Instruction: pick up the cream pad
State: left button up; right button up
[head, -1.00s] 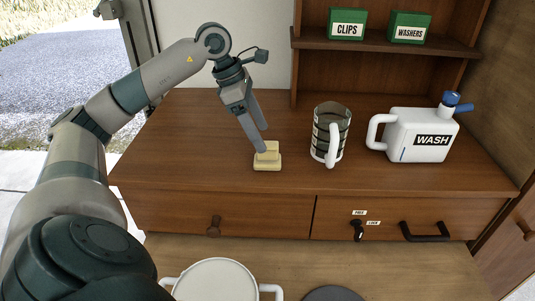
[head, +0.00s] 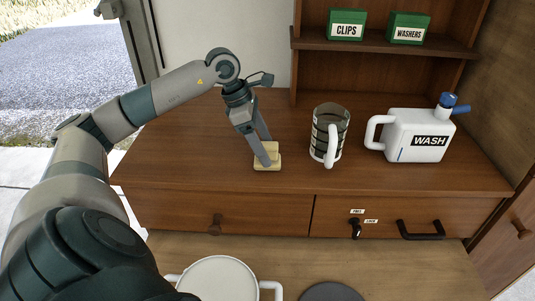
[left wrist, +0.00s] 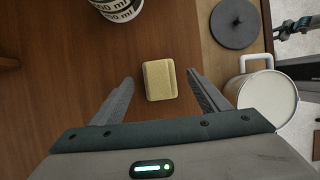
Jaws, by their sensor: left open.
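The cream pad (head: 262,166) is a small block with a raised part on top, lying on the wooden cabinet top. My left gripper (head: 268,150) is open and reaches down at the pad, partly covering it in the head view. In the left wrist view the pad (left wrist: 160,80) lies between the lines of the two fingers (left wrist: 158,84), with a gap on each side. No contact shows in that view.
A striped measuring jug (head: 329,135) stands right of the pad, with a white WASH can (head: 415,137) beyond it. Green boxes (head: 346,25) sit on the shelf above. A white pot (head: 218,280) and a dark disc (head: 331,292) are below the drawers.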

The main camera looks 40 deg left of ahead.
pick_arm(q)
jog(key=shift+p+x, duration=0.65)
jog(key=shift+x, duration=0.95)
jog(key=shift+a, duration=0.15)
jog(key=c, duration=1.2)
